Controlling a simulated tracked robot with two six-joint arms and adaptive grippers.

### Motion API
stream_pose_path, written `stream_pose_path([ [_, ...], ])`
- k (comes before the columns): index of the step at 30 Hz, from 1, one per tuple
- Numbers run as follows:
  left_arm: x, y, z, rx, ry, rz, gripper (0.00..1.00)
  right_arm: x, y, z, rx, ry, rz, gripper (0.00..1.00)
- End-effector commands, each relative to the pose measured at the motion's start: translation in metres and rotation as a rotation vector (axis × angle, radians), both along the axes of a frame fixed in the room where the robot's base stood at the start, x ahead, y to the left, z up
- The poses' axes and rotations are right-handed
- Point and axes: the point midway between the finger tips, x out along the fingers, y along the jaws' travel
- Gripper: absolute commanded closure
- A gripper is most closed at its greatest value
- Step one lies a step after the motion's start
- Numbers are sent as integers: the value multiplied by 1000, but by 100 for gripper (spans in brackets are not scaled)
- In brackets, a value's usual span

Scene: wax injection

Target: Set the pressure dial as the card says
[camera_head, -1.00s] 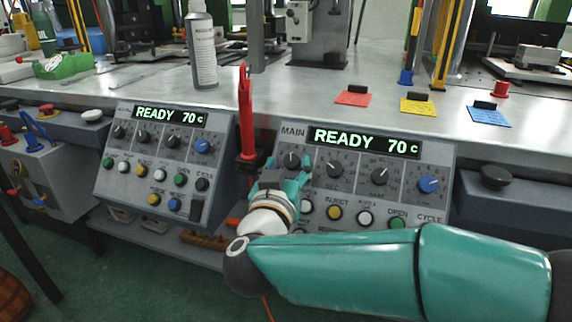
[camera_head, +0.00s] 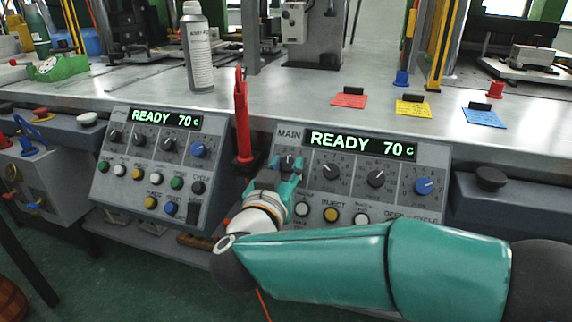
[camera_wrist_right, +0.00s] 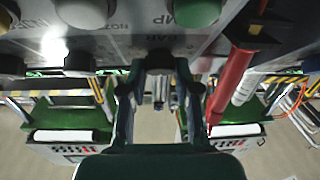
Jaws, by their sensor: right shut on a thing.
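The main machine's grey panel (camera_head: 408,203) faces me, with a lit display (camera_head: 360,145) reading "READY 70 c". A row of dials lies below the display. My right gripper (camera_head: 287,164) is at the leftmost black dial (camera_head: 289,158), its fingers shut on it and partly hiding it. The dial's pointer and scale are too small to read. In the right wrist view, the fingers (camera_wrist_right: 160,88) reach up to the panel, with "BAR" lettering near them. Red (camera_head: 349,100), yellow (camera_head: 414,108) and blue (camera_head: 484,118) cards lie on the bench; their text is not legible. My left gripper is not in view.
A red-handled tool (camera_head: 242,125) stands upright just left of my right gripper. A second control panel (camera_head: 150,165) sits further left, also reading "READY 70 c". A grey bottle (camera_head: 198,55) stands on the bench. Two black dials and a blue dial (camera_head: 424,186) lie to the right.

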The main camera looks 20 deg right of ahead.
Motion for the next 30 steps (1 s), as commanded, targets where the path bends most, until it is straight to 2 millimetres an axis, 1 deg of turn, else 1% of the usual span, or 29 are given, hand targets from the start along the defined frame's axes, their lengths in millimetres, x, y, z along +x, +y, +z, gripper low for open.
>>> stream_pose_path([
  [1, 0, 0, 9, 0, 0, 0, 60, 1, 3, 3, 26, -15, -27, 100],
  [4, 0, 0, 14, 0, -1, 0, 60, 1, 3, 2, 77, -51, -78, 100],
  [14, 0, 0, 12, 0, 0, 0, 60, 1, 2, -1, 99, -67, -101, 100],
  [15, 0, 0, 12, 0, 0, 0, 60, 1, 2, -1, 99, -67, -101, 64],
  [17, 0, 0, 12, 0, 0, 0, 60, 1, 2, -1, 99, -67, -101, 54],
  [18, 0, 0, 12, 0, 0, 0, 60, 1, 2, -1, 99, -67, -101, 47],
  [19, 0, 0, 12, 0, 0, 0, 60, 1, 2, -1, 99, -67, -101, 44],
  [30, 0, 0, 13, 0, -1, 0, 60, -2, 4, 0, 99, -67, -100, 44],
])
